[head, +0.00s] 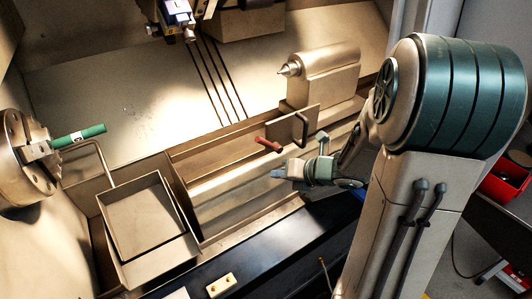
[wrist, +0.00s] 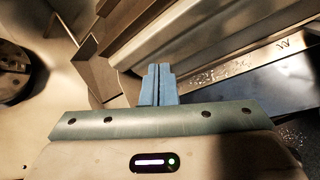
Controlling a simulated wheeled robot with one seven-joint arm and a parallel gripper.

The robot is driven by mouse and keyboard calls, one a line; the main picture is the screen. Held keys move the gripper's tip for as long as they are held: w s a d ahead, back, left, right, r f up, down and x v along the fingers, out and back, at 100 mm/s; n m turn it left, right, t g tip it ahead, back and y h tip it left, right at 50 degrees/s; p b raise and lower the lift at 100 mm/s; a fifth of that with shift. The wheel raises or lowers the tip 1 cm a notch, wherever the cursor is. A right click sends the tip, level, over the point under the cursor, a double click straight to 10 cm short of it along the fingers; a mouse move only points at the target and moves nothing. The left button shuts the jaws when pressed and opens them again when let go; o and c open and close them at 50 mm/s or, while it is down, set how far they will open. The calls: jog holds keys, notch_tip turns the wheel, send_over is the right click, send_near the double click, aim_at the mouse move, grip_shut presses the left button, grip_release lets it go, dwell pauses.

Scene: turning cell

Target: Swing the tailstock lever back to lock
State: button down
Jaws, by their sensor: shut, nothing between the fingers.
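The tailstock (head: 325,72) stands at the upper middle of the head view, its pointed centre facing left. A short dark red grip (head: 268,144), which looks like the lever's handle, sticks out to the left below it. How the grip joins the tailstock is hidden. My gripper (head: 278,173) is just below and slightly right of the red grip, apart from it in the picture. Its blue fingertips also show in the wrist view (wrist: 158,72), pressed together and empty. I cannot make out the lever in the wrist view.
A flat plate with a dark handle (head: 303,130) stands in front of the tailstock. A red bin (head: 502,188) is at the right.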

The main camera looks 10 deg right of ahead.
aim_at(268, 144)
jog(key=w+a+r+t+y+p, duration=0.1)
jog(key=w+a+r+y+p, duration=0.1)
jog(key=w, duration=0.5)
jog(key=shift+w+a+r, duration=0.15)
jog(key=shift+r, duration=0.15)
dwell(0.4)
jog(key=shift+w+d+r+m+y, duration=0.1)
jog(key=shift+d+r+m+y, duration=0.15)
jog(key=shift+r+m+y, duration=0.15)
dwell(0.5)
jog(key=shift+w+d+r+m+t+y+b, duration=0.3)
jog(key=shift+d+r+m+y+b, duration=0.3)
jog(key=shift+m, duration=0.4)
jog(key=shift+w+d+r+m+t+y+b, duration=0.3)
jog(key=shift+d+r+m+y+b, duration=0.1)
jog(key=shift+d+m+y, duration=0.5)
jog(key=shift+a, duration=0.1)
